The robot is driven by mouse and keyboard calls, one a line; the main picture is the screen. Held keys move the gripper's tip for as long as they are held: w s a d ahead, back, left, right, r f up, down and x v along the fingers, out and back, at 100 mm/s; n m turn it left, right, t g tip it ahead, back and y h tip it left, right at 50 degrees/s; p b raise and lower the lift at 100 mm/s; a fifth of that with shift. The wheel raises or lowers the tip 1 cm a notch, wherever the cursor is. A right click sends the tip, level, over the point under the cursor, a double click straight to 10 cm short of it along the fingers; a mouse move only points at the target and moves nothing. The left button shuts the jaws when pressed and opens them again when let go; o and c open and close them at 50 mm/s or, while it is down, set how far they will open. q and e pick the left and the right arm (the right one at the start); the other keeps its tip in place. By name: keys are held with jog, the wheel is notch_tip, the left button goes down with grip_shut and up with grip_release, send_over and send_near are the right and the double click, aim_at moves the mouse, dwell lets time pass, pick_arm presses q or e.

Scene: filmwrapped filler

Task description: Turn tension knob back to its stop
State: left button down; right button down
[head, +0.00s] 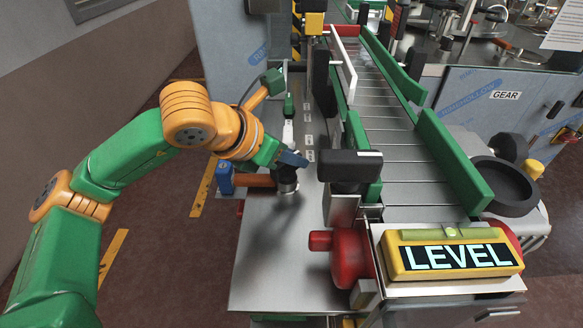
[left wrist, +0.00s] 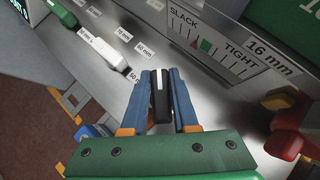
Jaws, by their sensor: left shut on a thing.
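The tension knob is a black grip with a white line on its top (left wrist: 159,100). My left gripper (left wrist: 160,78) has its two blue fingers on either side of it and is shut on it. In the head view the left gripper (head: 294,159) reaches down over the dark knob base (head: 286,184) on the steel plate, and the fingers partly hide the knob. A scale plate (left wrist: 218,50) reads SLACK and TIGHT, with a green patch and a small red pointer between the words. The knob's stop cannot be made out. My right gripper is not in view.
A conveyor with green side guides (head: 455,160) runs along the right. A red roller end (head: 350,258) and a yellow LEVEL box (head: 452,257) stand in front. White and green pieces beside millimetre labels (left wrist: 144,50) lie behind the knob. The near steel plate (head: 270,270) is clear.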

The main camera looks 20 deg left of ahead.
pick_arm(q)
jog(key=n+t+y+b, duration=0.1)
jog(key=n+y+b, duration=0.1)
jog(key=shift+w+f+n, duration=0.1)
jog(key=shift+f+n, duration=0.05)
jog(key=shift+n, duration=0.25)
jog(key=n+y+b, duration=0.2)
jog(key=shift+a+n, duration=0.2)
jog(key=shift+n, duration=0.1)
jog(key=shift+a+r+n+y+b, duration=0.1)
jog(key=shift+r+n+y+b, duration=0.1)
jog(key=shift+n+y, duration=0.3)
jog(key=shift+a+r+n+y+b, duration=0.15)
jog(key=shift+n+y, duration=0.25)
jog(key=shift+n, duration=0.2)
jog(key=shift+f+n+y, duration=0.1)
jog(key=shift+n+y, duration=0.5)
jog(key=shift+n, duration=0.2)
jog(key=c, duration=0.7)
grip_release()
jog(key=shift+f, duration=0.1)
